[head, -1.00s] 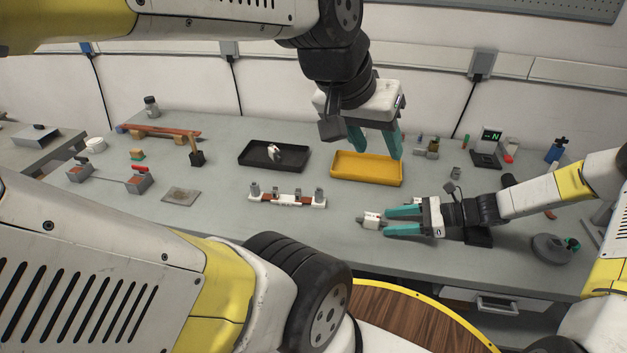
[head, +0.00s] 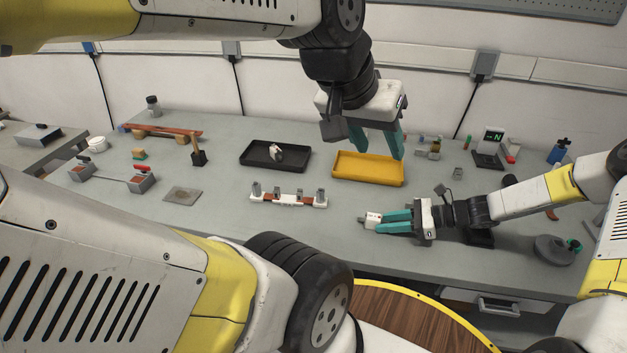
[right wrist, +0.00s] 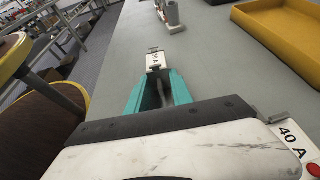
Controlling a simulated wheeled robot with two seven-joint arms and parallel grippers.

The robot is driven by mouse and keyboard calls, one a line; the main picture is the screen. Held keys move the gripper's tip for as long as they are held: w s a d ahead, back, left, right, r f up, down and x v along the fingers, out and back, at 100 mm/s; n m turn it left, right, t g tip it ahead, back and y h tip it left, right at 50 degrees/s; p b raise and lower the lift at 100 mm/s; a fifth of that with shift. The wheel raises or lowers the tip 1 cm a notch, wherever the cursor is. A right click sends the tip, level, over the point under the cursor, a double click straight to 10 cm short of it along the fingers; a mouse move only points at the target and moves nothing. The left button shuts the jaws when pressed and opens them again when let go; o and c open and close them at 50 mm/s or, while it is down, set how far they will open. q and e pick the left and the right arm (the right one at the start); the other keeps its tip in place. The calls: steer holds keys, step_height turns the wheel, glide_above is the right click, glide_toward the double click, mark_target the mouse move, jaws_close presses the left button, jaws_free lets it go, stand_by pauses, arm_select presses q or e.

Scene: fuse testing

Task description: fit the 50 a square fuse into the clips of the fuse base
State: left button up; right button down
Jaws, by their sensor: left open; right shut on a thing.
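The square fuse is a small white block with metal end tabs (head: 373,220), near the front of the bench. My right gripper (head: 388,221) is shut on it, with the fuse at the fingertips. The fuse also shows in the right wrist view (right wrist: 156,61); its label is too small to read surely. I cannot tell whether it touches the bench. The fuse base (head: 289,200), white and brown with upright grey clips, stands to the left of the fuse, apart from it. My left gripper (head: 378,146) is open and empty above the yellow tray.
The yellow tray (head: 368,182) looks empty. A black tray (head: 256,163) holds a small white item. A white block marked 40 A (right wrist: 296,143) shows beside my gripper in the right wrist view. Bench surface between fuse and base is clear. A round grey object (head: 551,250) stands at right.

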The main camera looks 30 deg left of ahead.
stand_by(0.4)
steer(key=shift+r, duration=2.5)
